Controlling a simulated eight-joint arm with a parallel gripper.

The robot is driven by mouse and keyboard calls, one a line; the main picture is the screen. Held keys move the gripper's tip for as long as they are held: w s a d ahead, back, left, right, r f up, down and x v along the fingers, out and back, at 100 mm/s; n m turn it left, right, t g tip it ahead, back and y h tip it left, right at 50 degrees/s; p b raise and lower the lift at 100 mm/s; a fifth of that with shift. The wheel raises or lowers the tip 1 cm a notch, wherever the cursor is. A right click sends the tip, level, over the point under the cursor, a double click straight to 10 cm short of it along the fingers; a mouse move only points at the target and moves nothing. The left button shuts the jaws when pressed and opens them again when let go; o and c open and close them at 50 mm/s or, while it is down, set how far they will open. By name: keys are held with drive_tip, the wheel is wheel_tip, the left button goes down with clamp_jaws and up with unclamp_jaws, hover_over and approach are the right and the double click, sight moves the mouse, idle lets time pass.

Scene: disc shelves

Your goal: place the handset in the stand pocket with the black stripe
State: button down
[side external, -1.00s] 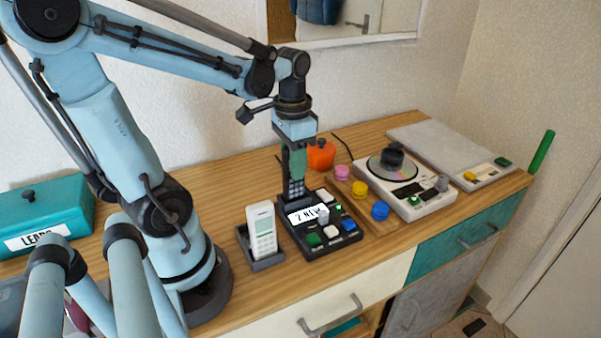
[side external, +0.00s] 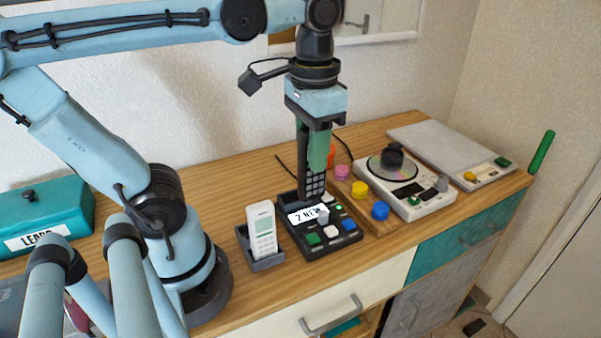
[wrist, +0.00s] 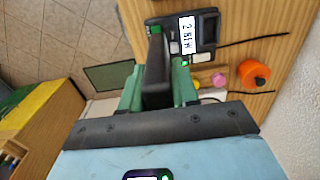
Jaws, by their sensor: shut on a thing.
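A dark handset (side external: 313,184) with a pale keypad hangs upright in my gripper (side external: 317,150), whose green fingers are shut on it. Its lower end shows just above or behind the back of the black base unit (side external: 335,238), labelled "2 NEW"; I cannot tell whether they touch. In the wrist view the handset (wrist: 156,72) is a dark slab between the green fingers. A white handset (side external: 262,230) stands in a small dark grey stand (side external: 266,263) left of the base unit. I cannot make out a black stripe on any pocket.
Pink (side external: 342,171), yellow (side external: 359,188) and blue (side external: 380,210) knobs sit right of the base unit. Beyond them are a white disc player (side external: 432,198) and a flat grey device (side external: 440,142). A teal box (side external: 45,215) stands at the left.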

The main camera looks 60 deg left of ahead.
drive_tip(key=r, duration=0.5)
drive_tip(key=shift+d+r, duration=0.25)
drive_tip(key=shift+d, duration=0.05)
drive_tip(key=s+a, duration=0.8)
drive_tip(key=s, duration=0.1)
wheel_tip(320, 180, down, 18)
drive_tip(key=shift+a, duration=0.2)
drive_tip(key=shift+f, duration=0.1)
drive_tip(key=c, duration=0.8)
unclamp_jaws()
drive_tip(key=shift+c, duration=0.2)
